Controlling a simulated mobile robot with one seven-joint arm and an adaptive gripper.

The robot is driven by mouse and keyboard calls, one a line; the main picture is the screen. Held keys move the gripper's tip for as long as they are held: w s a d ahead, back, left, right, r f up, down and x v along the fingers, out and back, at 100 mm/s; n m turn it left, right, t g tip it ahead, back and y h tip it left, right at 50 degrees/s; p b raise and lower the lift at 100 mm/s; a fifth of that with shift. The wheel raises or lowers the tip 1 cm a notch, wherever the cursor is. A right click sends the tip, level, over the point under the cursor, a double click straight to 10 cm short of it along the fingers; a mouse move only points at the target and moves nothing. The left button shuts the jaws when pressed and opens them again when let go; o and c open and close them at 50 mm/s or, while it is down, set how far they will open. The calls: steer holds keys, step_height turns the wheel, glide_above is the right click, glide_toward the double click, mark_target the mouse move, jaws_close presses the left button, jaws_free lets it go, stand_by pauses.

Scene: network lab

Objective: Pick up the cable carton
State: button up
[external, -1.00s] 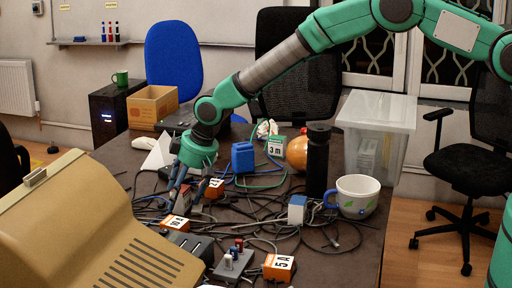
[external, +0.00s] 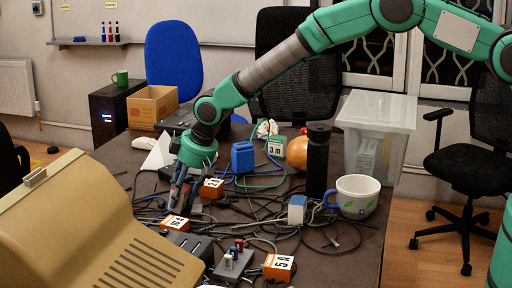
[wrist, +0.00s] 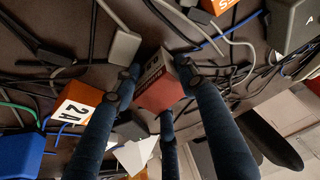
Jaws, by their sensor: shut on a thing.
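A small reddish-brown carton with a white printed label (wrist: 158,92) sits between my dark fingers in the wrist view; it appears to be the cable carton. My gripper (wrist: 160,90) is shut on it, with fingers on both sides and a third finger behind. In the external view my gripper (external: 184,198) points down among the cables at the left of the table. There the carton is mostly hidden by the fingers, so I cannot tell whether it is clear of the tabletop.
An orange-and-white box marked 2A (external: 213,188) stands close at the right of the fingers; another orange box (external: 174,222) is in front. Loose black cables (external: 255,215) cover the table around. A blue container (external: 243,158), black cylinder (external: 318,165) and mug (external: 357,196) stand further right.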

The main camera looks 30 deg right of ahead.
stand_by(0.4)
steer(key=shift+r, duration=0.45)
jaws_close()
step_height(320, 180, up, 2)
steer(key=shift+r+p, duration=0.1)
steer(key=shift+p, duration=0.5)
steer(key=shift+s+d+r, duration=0.1)
steer(key=shift+d+r, duration=0.05)
steer(key=shift+r, duration=0.1)
steer(key=s+d+r+p, duration=0.1)
steer(key=s+d+p, duration=0.2)
steer(key=s+d, duration=0.8)
steer(key=shift+r, duration=0.15)
steer(key=shift+s+r, duration=0.1)
